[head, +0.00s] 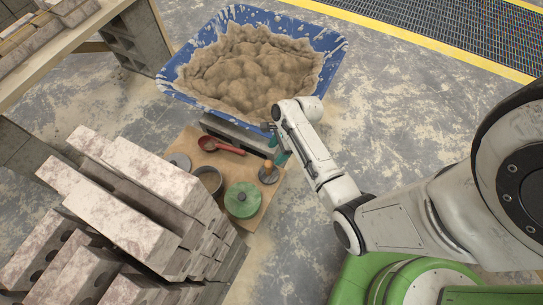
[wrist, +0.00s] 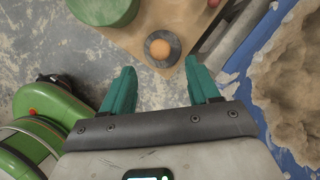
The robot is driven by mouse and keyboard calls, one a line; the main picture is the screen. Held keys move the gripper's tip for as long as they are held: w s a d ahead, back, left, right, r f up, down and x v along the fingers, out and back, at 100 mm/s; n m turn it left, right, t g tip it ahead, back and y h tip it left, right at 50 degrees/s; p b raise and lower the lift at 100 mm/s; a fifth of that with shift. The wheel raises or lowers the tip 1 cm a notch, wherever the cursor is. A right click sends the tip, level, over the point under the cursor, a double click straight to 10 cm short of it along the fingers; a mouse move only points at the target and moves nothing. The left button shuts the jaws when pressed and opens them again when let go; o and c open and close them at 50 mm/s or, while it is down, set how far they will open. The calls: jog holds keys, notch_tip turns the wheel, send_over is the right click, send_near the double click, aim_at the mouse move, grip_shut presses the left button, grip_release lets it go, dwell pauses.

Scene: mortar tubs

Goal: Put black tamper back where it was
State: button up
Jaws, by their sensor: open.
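The black tamper (head: 268,176) stands on a brown sheet (head: 262,217), to the right of a green round lidded pot. It has a round dark base and a wooden knob on top. In the wrist view the tamper (wrist: 160,48) shows from above, ahead of the fingertips and roughly centred between them. My gripper (head: 279,155) has teal fingers and is close to the tamper's upper right.
The green pot (head: 243,201), a grey pot (head: 208,181), a red scoop (head: 225,147) and a grey disc (head: 179,162) share the sheet. A blue tub (head: 335,42) of mortar stands behind. Stacked bricks (head: 140,195) crowd the left. Floor right of the sheet is clear.

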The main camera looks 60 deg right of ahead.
jog(key=s+a+r+n+g+h, duration=0.1)
jog(key=s+a+r+n, duration=0.4)
jog(key=n, duration=0.8)
jog(key=s+a+r+n+g+h, duration=0.1)
jog(key=s+a+r+n, duration=0.5)
jog(key=n, duration=0.7)
notch_tip(320, 180, up, 4)
jog(key=a+h, duration=0.1)
jog(key=a, duration=0.1)
jog(key=shift+s+a+h, duration=0.25)
jog(key=shift+a+h, duration=0.05)
jog(key=shift+a, duration=0.1)
